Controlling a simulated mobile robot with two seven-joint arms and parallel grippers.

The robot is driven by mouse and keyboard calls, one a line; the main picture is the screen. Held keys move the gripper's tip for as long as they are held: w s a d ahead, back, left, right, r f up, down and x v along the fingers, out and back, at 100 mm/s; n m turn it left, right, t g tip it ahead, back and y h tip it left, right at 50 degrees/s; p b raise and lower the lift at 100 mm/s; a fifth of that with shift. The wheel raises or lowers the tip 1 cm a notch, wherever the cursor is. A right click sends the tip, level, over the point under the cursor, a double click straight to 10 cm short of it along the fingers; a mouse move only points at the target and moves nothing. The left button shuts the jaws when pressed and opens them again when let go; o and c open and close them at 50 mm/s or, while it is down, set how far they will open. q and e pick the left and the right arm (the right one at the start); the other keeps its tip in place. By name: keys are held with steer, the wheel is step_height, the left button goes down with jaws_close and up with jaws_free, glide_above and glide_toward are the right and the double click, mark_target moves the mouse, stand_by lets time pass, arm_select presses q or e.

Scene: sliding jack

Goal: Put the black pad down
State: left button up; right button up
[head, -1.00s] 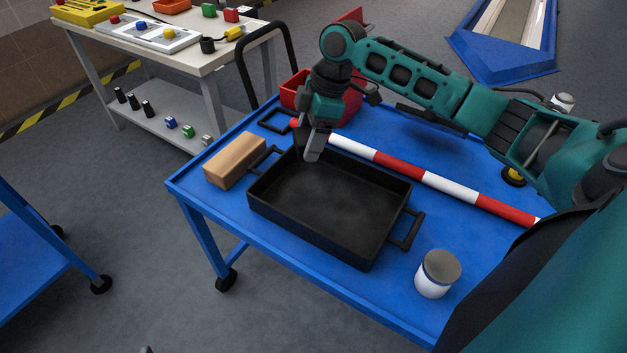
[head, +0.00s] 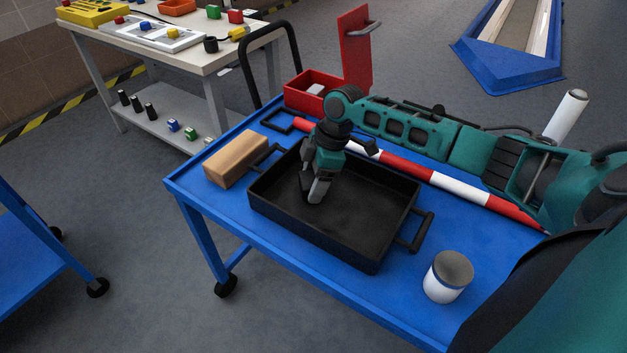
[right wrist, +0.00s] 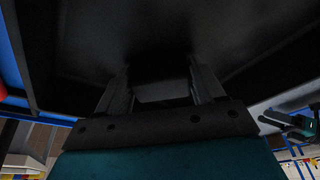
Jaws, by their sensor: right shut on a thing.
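My right gripper (head: 313,192) points down into the black tray (head: 372,258), in its far left part. It is shut on a small dark thing, which I take for the black pad (right wrist: 163,90), between the two fingers in the right wrist view. In the head view the pad hardly stands out from the dark tray. I cannot tell whether it touches the tray floor. The tray has side handles and lies on the blue cart (head: 400,290). My left gripper is not in view.
A tan block (head: 236,160) lies left of the tray, and a grey-lidded white jar (head: 447,276) stands to its right. A red-and-white bar (head: 405,168) runs behind it. A black square frame (head: 277,121) and an open red box (head: 318,92) are at the back.

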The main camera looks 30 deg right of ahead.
steer(key=o, duration=1.1)
steer(key=shift+c, duration=0.2)
steer(key=p+v, duration=0.3)
steer(key=v, duration=0.9)
steer(key=shift+p, duration=0.35)
steer(key=shift+s, duration=0.1)
